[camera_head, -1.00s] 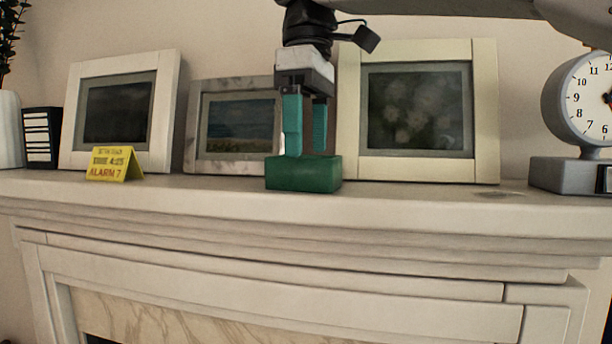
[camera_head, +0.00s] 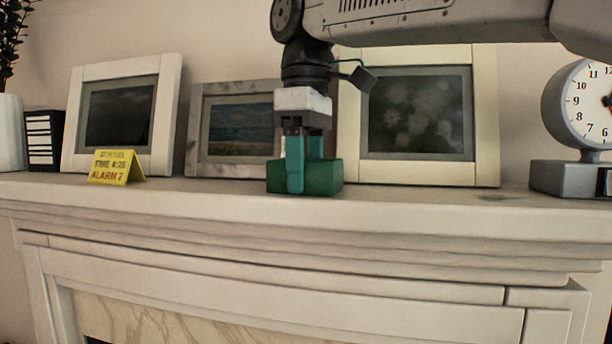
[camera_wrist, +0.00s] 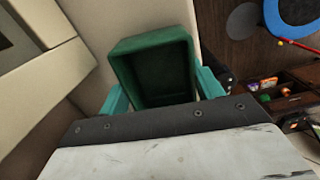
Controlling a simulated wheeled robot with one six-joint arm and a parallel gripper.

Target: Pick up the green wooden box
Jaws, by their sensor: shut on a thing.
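The green wooden box (camera_head: 322,177) sits on the mantel shelf, in front of the gap between the middle and right picture frames. My gripper (camera_head: 304,178) points down over it with its teal fingers lowered along its sides. One finger covers part of the box's front face. In the wrist view the box (camera_wrist: 158,75) shows as an open-topped, hollow green box between the two fingers of my gripper (camera_wrist: 162,95). The gripper is shut on the box. I cannot tell any gap between the box's base and the shelf.
The mantel shelf (camera_head: 420,202) also holds a white-framed picture (camera_head: 120,112), a marble-framed picture (camera_head: 235,125), a cream-framed picture (camera_head: 420,115), a yellow alarm sign (camera_head: 116,167) and a grey clock (camera_head: 575,125). The shelf is fairly clear between the box and the clock.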

